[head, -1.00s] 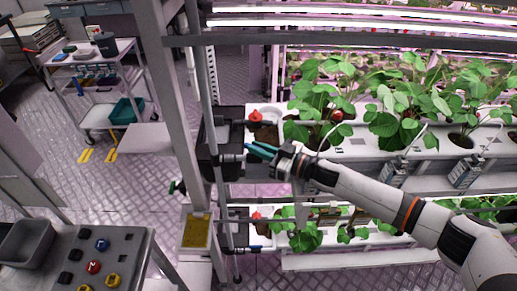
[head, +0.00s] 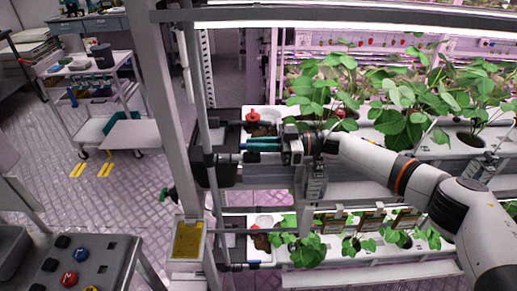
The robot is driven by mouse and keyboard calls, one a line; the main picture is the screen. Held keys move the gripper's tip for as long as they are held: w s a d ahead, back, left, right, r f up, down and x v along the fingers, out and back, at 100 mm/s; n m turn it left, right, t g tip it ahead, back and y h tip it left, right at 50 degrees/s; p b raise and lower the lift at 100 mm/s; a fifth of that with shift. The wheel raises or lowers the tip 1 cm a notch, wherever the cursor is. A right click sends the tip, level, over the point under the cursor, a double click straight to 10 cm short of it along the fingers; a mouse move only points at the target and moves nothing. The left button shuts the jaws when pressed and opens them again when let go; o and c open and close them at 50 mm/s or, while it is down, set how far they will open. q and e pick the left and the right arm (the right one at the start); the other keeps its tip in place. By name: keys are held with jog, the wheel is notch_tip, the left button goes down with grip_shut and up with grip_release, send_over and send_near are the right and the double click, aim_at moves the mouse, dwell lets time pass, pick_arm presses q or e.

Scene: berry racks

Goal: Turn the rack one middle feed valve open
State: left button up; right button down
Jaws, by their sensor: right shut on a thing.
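My right gripper (head: 246,146) reaches in from the right at the middle tier of rack one (head: 172,120). Its teal fingers lie almost level, side by side, and are shut at the left end of the planting channel. The middle feed valve (head: 229,157) is at the fingertips, beside the black box and upright pipe. The fingers cover most of its handle, so I cannot tell its angle. A red fitting (head: 254,115) sits just above the gripper, and another red fitting (head: 255,227) is on the tier below. My left gripper is not in view.
Strawberry plants (head: 405,95) fill the channels right of the gripper. A grey rack post stands just left of the valve, with a yellow panel (head: 188,240) low on it. A button console (head: 75,265) is at bottom left. A white cart (head: 90,65) stands behind on open floor.

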dwell(0.3)
jog(key=c, duration=1.4)
grip_release()
jog(key=shift+a, duration=0.1)
jog(key=shift+c, duration=0.2)
jog(key=d+b, duration=0.3)
jog(key=d, duration=0.9)
jog(key=shift+f, duration=0.15)
